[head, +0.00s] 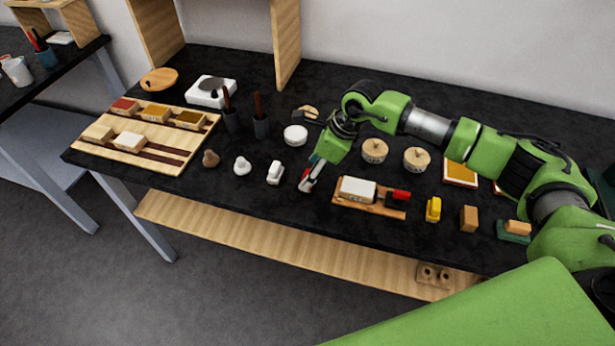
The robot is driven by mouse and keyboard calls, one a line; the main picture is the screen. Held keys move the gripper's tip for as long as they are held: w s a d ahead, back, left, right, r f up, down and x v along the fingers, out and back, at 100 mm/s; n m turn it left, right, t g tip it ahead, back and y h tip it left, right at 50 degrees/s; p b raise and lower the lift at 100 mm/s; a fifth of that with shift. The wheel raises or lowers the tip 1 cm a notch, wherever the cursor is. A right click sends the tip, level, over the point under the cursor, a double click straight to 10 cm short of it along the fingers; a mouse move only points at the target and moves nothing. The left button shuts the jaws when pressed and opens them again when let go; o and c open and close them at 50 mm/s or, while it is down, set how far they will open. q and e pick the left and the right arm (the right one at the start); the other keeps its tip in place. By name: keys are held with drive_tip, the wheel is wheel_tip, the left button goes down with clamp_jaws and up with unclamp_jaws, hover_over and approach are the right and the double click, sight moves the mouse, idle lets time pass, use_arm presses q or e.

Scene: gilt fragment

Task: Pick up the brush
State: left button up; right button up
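No brush is clearly identifiable. Slim reddish-brown handles, possibly brushes, stand in two dark cups, a left cup (231,121) and a right cup (261,126), on the black table (225,205). My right gripper (306,184) reaches in from the right and points down near the table's front edge, between a small white object (275,173) and a wooden tray (369,208). A small reddish and pale patch shows at its fingertips; I cannot tell whether this is a held thing or part of the gripper. My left gripper is not in view.
The tray carries a white block (357,189) and a red-ended item (400,195). A wooden rack (160,165) of coloured blocks lies left. Round lidded pots (374,151), a yellow piece (433,209) and an orange block (468,218) stand right.

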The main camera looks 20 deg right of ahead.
drive_tip(key=p+x, duration=0.1)
drive_tip(key=x, duration=0.2)
drive_tip(key=shift+f, duration=0.25)
drive_tip(key=shift+w+f, duration=0.1)
drive_tip(key=shift+f, duration=0.1)
drive_tip(key=c, duration=1.2)
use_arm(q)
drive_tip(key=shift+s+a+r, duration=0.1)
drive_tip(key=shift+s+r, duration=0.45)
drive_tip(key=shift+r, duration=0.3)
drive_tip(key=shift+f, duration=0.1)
use_arm(e)
drive_tip(key=shift+r, duration=0.1)
